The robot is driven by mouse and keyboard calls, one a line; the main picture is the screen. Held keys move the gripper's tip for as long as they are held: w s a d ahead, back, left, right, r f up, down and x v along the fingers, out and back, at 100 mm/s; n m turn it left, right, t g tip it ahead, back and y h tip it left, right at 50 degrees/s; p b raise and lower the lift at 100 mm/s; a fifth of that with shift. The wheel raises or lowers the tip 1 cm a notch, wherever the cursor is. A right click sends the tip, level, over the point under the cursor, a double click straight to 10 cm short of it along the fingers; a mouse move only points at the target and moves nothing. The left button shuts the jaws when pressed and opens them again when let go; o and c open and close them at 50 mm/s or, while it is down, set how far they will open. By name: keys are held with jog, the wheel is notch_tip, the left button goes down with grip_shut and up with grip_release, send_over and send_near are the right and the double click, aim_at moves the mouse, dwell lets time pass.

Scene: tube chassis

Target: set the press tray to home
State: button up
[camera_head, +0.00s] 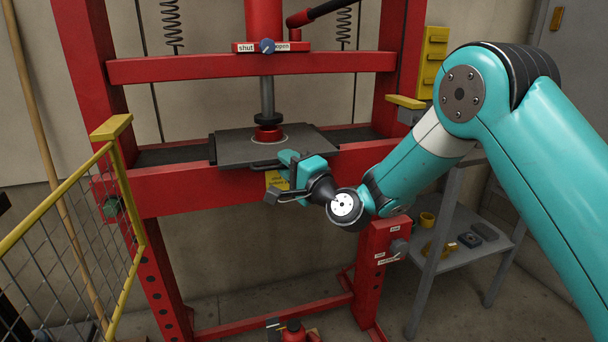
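The press tray (240,150) is a flat dark grey plate on the bed of the red press. Its front edge sticks out a little past the front beam, and a dark bar handle (262,166) shows there. A round red ram foot with a black collar (268,126) stands over the tray's middle. My gripper (280,177) is at the tray's front edge, by the right end of the handle. Its fingers look spread apart. Whether the handle lies between them is partly hidden by the gripper itself.
A yellow mesh guard (75,225) stands at the left. A selector knob (267,46) sits between "shut" and "open" labels. Another knob (399,246) is on the right red post.

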jog(key=b+v, duration=1.3)
jog(key=v, duration=0.4)
jog(key=shift+s, duration=0.2)
